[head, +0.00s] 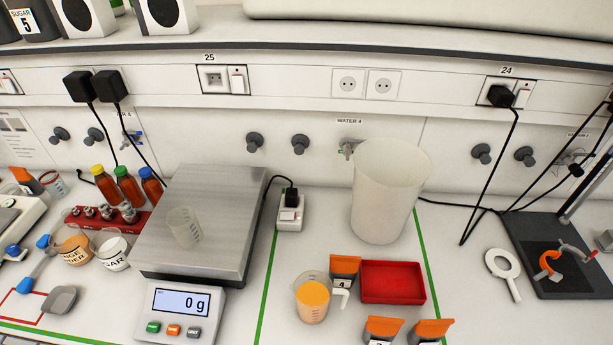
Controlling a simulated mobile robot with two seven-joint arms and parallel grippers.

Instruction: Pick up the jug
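A clear small jug (313,302) with orange content stands upright on the white bench, a little right of centre near the bottom. Its white handle points right, next to an orange-topped stand marked 4 (345,266). A large translucent empty-looking vessel (387,195) stands behind it to the right, under the WATER 4 tap; no handle shows on it. Neither of my grippers is in view, and nothing is touching the jug from my side.
A scale (181,300) reading 0 g carries a small clear beaker (185,228) at left. A red tray (393,282) lies right of the jug, with orange-topped pieces (383,329) in front. A burner-like stand (556,262) and cables are at right.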

